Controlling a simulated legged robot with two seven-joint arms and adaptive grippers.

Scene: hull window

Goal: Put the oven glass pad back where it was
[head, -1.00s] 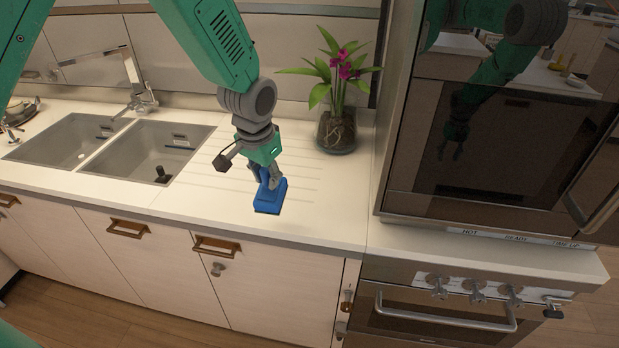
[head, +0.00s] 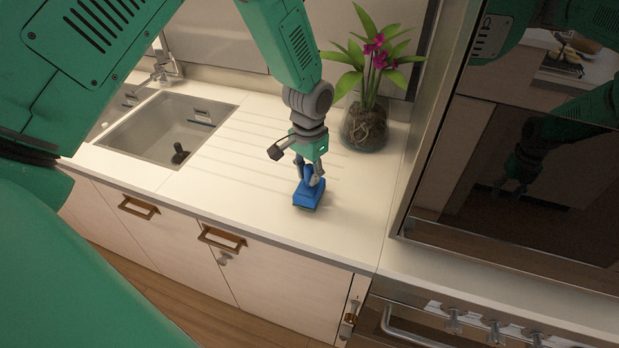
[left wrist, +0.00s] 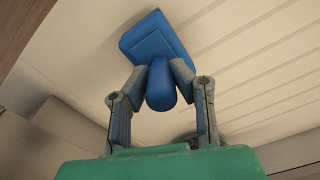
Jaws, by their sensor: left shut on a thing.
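The blue oven glass pad (head: 307,196) is a flat block with a rounded handle. My left gripper (head: 311,178) is shut on its handle, over the grooved drainboard part of the white counter. The left wrist view shows the pad (left wrist: 155,40) beyond the fingers, with the handle between the two fingertips (left wrist: 160,78). The pad is at or just above the counter surface; I cannot tell if it touches. My right gripper is not in view.
A glass vase with a pink-flowered plant (head: 366,125) stands behind and right of the gripper. The sink (head: 165,130) is at left. The oven (head: 520,180) stands at right. The counter (head: 335,235) is clear in front of the pad.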

